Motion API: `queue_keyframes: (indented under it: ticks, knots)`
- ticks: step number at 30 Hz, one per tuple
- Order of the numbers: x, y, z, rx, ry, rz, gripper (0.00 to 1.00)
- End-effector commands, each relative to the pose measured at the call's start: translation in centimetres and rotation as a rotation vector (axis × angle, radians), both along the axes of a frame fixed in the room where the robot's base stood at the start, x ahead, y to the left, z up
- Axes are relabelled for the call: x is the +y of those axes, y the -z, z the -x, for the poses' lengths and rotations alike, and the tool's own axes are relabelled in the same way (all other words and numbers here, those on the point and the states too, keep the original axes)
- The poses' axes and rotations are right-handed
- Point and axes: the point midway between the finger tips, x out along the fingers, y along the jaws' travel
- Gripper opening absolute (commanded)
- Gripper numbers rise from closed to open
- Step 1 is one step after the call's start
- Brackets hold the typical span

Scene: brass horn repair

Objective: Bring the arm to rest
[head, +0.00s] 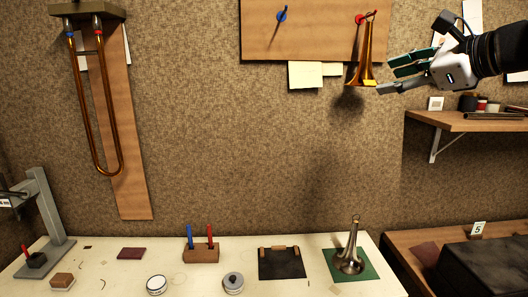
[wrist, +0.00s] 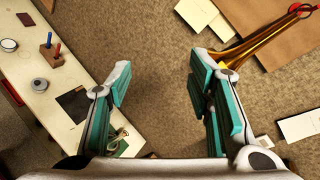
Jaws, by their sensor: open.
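My gripper (head: 385,79) is raised at the upper right of the head view, beside a brass bell (head: 367,55) that hangs from a red hook (head: 360,19) on a wooden board. The gripper is open, with nothing seen between its teal-padded fingers. In the wrist view the two fingers (wrist: 162,90) stand wide apart. The brass bell (wrist: 262,42) passes behind the right finger there, so its wide end is partly hidden. Whether gripper and bell touch, I cannot tell.
A blue hook (head: 282,15) on the board is empty. A silver bell (head: 350,258) stands on a green mat (head: 372,272) on the white bench (head: 110,284). A wooden shelf (head: 465,122) with small items lies below my arm. A long brass slide (head: 82,110) hangs at left.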

Motion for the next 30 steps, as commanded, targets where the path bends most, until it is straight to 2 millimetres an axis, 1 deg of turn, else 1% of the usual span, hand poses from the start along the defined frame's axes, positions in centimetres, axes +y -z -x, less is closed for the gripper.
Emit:
queue_keyframes:
  ticks: [1, 2, 3, 5, 6, 8, 9, 11, 12, 15, 18, 22, 25, 30]
  knots:
    - [2.8, 2.5, 0.6, 0.025, -0.065, 0.12, 0.47]
    - [4.2, 4.0, 1.3, 0.038, -0.105, 0.201, 0.47]
    - [5.8, 6.0, 2.3, 0.054, -0.163, 0.311, 0.47]
    - [7.9, 9.1, 4.3, 0.072, -0.261, 0.483, 0.47]
    - [9.0, 11.0, 5.6, 0.08, -0.33, 0.598, 0.47]
    - [10.3, 13.9, 7.8, 0.083, -0.438, 0.77, 0.47]
    - [10.7, 15.8, 9.3, 0.082, -0.512, 0.882, 0.47]
    - [11.2, 18.4, 11.5, 0.072, -0.629, 1.05, 0.47]
    - [11.2, 20.1, 12.9, 0.06, -0.708, 1.158, 0.47]
    - [10.7, 23.7, 15.9, 0.021, -0.9, 1.412, 0.47]
    - [9.7, 26.4, 18.1, -0.025, -1.064, 1.615, 0.47]
    - [8.5, 28.4, 19.5, -0.072, -1.206, 1.787, 0.47]
    - [8.0, 29.0, 20.0, -0.09, -1.257, 1.85, 0.47]
    - [7.8, 29.1, 20.2, -0.092, -1.273, 1.868, 0.47]
